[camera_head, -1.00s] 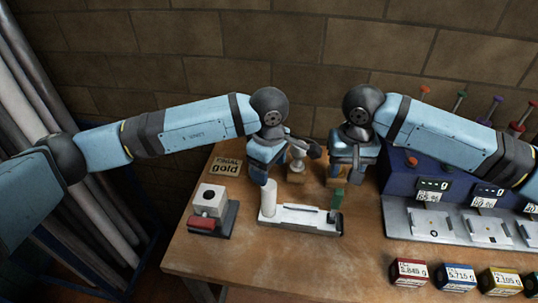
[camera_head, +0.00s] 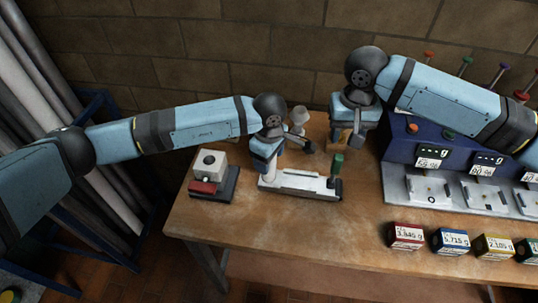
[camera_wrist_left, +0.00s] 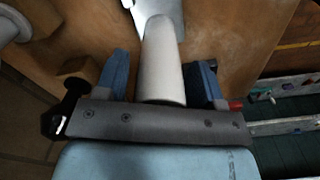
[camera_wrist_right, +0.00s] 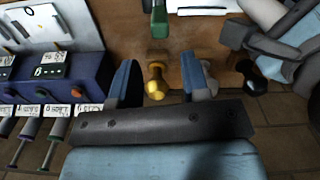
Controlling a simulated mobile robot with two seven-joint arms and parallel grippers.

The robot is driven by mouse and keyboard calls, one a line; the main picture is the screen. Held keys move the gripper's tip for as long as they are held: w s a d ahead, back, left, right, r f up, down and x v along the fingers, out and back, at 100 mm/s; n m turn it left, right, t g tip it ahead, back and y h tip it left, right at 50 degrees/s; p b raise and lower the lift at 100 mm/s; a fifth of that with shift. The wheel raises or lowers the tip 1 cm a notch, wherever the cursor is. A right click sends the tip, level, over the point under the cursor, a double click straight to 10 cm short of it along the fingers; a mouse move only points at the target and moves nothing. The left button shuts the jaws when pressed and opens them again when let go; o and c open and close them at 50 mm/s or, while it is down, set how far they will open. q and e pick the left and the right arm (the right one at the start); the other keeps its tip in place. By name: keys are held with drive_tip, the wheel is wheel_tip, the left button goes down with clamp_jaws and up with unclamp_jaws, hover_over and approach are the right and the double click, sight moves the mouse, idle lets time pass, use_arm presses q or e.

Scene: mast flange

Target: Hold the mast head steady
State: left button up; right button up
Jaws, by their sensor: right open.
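A white upright cylinder, the likely mast (camera_wrist_left: 162,65), stands on a pale metal plate with a dark base (camera_head: 305,184). In the left wrist view it is between the two fingers of my left gripper (camera_wrist_left: 162,88), with narrow gaps at the sides, so the gripper is around it but open. In the head view the right gripper (camera_head: 349,138) is behind a green-handled tool (camera_head: 338,164).
A white-and-red device (camera_head: 207,170) stands at the table's left. A pale knob (camera_head: 299,114) is behind the left gripper. Scales with displays (camera_head: 435,188) fill the right side, with coloured weight boxes (camera_head: 405,236) in front. The table's front middle is clear.

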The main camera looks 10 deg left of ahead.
sight(337, 159)
use_arm(q)
drive_tip(key=c, duration=1)
use_arm(e)
drive_tip(key=shift+o, duration=0.8)
drive_tip(key=s+a+m+g+y, duration=0.3)
drive_tip(key=a+m+g+y, duration=0.1)
drive_tip(key=y, duration=0.3)
drive_tip(key=d+f+m+y, duration=0.1)
drive_tip(key=m, duration=0.1)
drive_tip(key=w+d+f+m+y, duration=0.1)
drive_tip(key=m+y, duration=0.1)
drive_tip(key=w+d+f+m+y, duration=0.1)
drive_tip(key=f+m+y, duration=0.1)
drive_tip(key=shift+d+g, duration=0.25)
drive_tip(key=shift+g, duration=0.05)
drive_tip(key=d+f+m+t+y, duration=0.5)
drive_tip(key=d+f+m+y, duration=0.15)
drive_tip(key=d+m, duration=0.3)
drive_tip(key=w+a, duration=0.1)
drive_tip(key=a, duration=0.9)
drive_tip(key=shift+a, duration=0.4)
drive_tip(key=shift+f+h, duration=0.1)
drive_tip(key=shift+h, duration=0.15)
